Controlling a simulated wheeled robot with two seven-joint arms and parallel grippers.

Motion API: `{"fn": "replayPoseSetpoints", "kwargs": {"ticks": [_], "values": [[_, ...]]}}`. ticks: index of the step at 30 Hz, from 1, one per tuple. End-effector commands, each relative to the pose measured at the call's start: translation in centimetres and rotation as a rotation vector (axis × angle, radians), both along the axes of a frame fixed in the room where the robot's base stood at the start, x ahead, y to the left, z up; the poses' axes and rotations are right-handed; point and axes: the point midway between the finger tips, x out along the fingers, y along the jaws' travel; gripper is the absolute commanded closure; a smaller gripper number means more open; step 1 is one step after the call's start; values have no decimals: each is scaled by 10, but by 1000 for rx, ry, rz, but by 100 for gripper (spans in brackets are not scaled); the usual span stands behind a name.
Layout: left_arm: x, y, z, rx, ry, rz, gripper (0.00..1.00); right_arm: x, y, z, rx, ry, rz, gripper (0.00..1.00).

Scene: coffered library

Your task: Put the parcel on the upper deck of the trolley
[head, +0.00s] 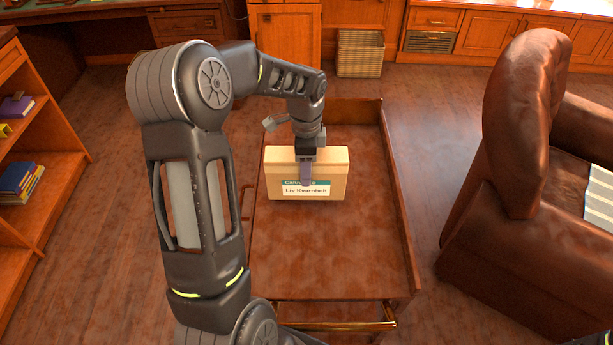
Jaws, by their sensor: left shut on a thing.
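The parcel (333,178) is a tan box with a label that reads "Liv Kvernholt", in the middle of the head view. My left gripper (306,176) is shut on it from above, with one finger in front of the labelled face. The trolley's upper deck (345,255) is a reddish-brown wooden surface with raised edges, and the parcel is over its far left part. I cannot tell whether the parcel's underside touches the deck. My right gripper is out of view.
A brown leather armchair (530,170) stands close to the right of the trolley. A wooden bookshelf (40,150) is at the left. A wicker basket (360,54) stands behind the trolley. The near part of the deck is bare.

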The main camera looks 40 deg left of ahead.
Motion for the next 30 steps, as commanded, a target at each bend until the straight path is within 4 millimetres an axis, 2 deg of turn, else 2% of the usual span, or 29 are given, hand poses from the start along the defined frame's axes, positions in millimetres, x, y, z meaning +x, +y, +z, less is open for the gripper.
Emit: {"fn": "replayPoseSetpoints", "kwargs": {"ticks": [7, 16, 28, 29, 30], "values": [[0, 0, -3, 1, -1, 0, 100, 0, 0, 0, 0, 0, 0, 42], [1, 0, -35, 1, -2, 1, 100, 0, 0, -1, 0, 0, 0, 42], [1, 0, -40, 0, -2, 0, 100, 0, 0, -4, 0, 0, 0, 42], [0, 0, -40, 0, 0, 1, 47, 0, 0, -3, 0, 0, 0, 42], [0, 0, -39, 0, 0, 1, 43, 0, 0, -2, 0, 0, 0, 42]]}}
